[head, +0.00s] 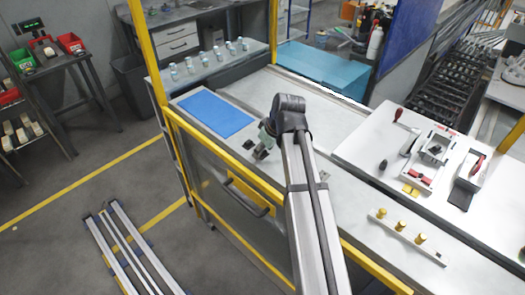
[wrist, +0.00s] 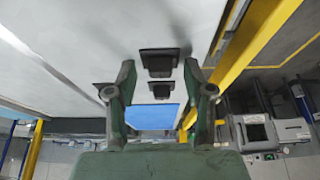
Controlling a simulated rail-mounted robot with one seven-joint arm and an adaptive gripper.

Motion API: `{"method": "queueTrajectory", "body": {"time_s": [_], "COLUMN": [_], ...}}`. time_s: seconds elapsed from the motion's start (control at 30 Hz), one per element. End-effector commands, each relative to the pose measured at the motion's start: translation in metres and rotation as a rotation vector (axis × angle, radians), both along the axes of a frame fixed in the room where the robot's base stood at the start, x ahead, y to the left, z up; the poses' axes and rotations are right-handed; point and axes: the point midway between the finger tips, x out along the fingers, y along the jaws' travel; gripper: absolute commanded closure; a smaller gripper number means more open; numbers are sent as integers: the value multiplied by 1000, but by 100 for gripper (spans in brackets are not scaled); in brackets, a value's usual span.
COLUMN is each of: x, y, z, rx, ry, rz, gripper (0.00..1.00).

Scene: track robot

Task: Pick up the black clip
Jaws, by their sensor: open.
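Two small black clips show in the wrist view: one nearer clip (wrist: 159,62) and one farther clip (wrist: 161,91), both on the pale worktop. In the head view a small dark piece (head: 247,145), which looks like a clip, lies on the worktop just left of my gripper (head: 261,154). My gripper is open and empty, low over the worktop near its yellow front edge. In the wrist view the green fingers (wrist: 159,72) stand either side of the line of the clips, with clear gaps on both sides. My arm hides part of the worktop.
A blue mat (head: 215,113) lies on the worktop beyond the clips. A yellow rail (head: 232,158) runs along the front edge, and a yellow post (head: 149,55) stands at the corner. A white board (head: 372,146) with fixtures and a bar with yellow knobs (head: 406,239) lie to the right.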

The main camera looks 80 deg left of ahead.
Motion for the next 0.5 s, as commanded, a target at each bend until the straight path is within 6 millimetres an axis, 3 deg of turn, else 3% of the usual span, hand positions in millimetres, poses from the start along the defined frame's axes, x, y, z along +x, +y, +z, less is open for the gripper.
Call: {"method": "queueTrajectory", "body": {"time_s": [0.2, 0.3, 0.37, 0.5], "x": [0, 0, 0, 0], "y": [0, 0, 0, 0], "z": [-1, -1, -1, -1], "rx": [0, 0, 0, 0], "ry": [0, 0, 0, 0], "rz": [0, 0, 0, 0], "gripper": [48, 77, 90, 92]}}
